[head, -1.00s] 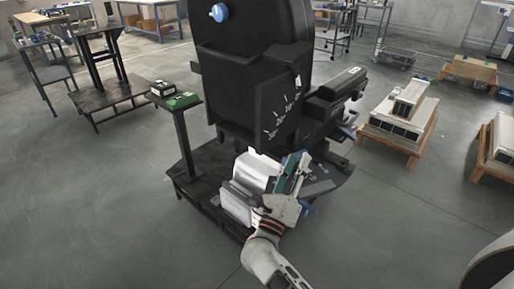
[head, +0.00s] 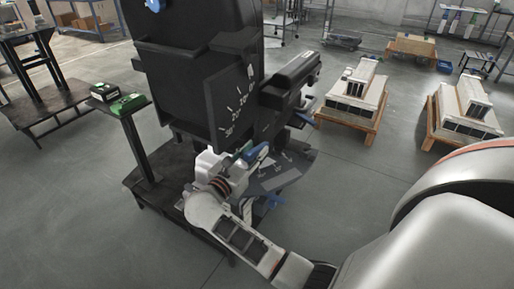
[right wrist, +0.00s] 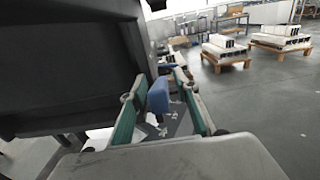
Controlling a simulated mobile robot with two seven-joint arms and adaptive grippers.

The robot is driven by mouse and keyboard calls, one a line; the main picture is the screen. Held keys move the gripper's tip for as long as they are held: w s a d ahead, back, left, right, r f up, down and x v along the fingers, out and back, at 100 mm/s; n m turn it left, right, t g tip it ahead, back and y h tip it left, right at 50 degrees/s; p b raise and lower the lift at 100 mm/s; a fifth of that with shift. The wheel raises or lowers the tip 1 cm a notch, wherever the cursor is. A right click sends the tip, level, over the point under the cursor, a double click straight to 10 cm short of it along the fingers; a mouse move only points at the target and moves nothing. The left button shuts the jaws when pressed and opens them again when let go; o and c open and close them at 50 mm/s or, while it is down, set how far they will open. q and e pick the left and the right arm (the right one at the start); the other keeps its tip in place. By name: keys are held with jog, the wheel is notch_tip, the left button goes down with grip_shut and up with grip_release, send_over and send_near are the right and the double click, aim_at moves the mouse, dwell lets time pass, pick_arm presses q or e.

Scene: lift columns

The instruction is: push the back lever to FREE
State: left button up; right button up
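My right gripper (head: 240,158) is at the side of the black chair-like machine, below its angle scale. In the right wrist view its two green-edged fingers (right wrist: 157,108) stand apart. A blue lever handle (right wrist: 158,95) shows between them, and I cannot tell whether they touch it. The blue handle (head: 255,155) is partly hidden by the gripper in the head view. Below it a dark quadrant plate (head: 278,172) carries small white marks, too small to read. I cannot tell which mark the lever stands at. My left gripper is out of view.
The black backrest (head: 185,60) with its scale plate (head: 229,100) rises over the gripper. A padded armrest (head: 290,78) sticks out to the right. Pallets with white units (head: 350,95) stand behind. Floor is clear at front left.

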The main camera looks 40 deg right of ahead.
jog(key=shift+x, duration=0.8)
